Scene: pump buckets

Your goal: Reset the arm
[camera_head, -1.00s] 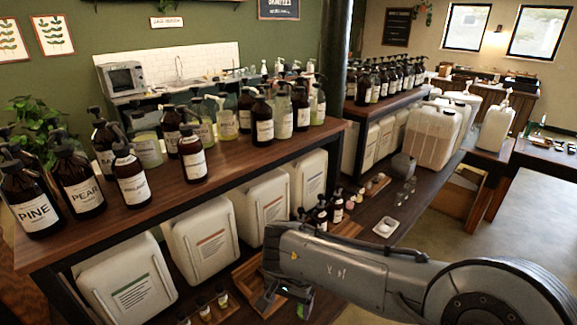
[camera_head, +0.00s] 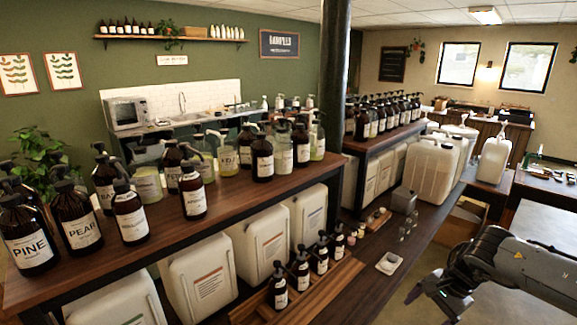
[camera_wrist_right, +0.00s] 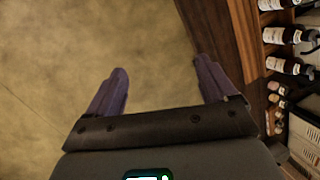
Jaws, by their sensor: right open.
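My right arm comes in from the right in the head view, and my right gripper (camera_head: 432,303) hangs at the lower right, over the floor in front of the low wooden shelf. In the right wrist view the two purple fingers of my right gripper (camera_wrist_right: 162,72) stand wide apart with nothing between them. Bare floor (camera_wrist_right: 140,40) lies beyond the fingers. My left gripper is in neither view.
Dark pump bottles (camera_head: 321,254) stand on a wooden tray on the lower shelf, left of the gripper. A small white dish (camera_head: 390,263) lies near the shelf edge. Large white canisters (camera_head: 432,170) stand behind. The bottles also show in the right wrist view (camera_wrist_right: 283,36), right of the fingers.

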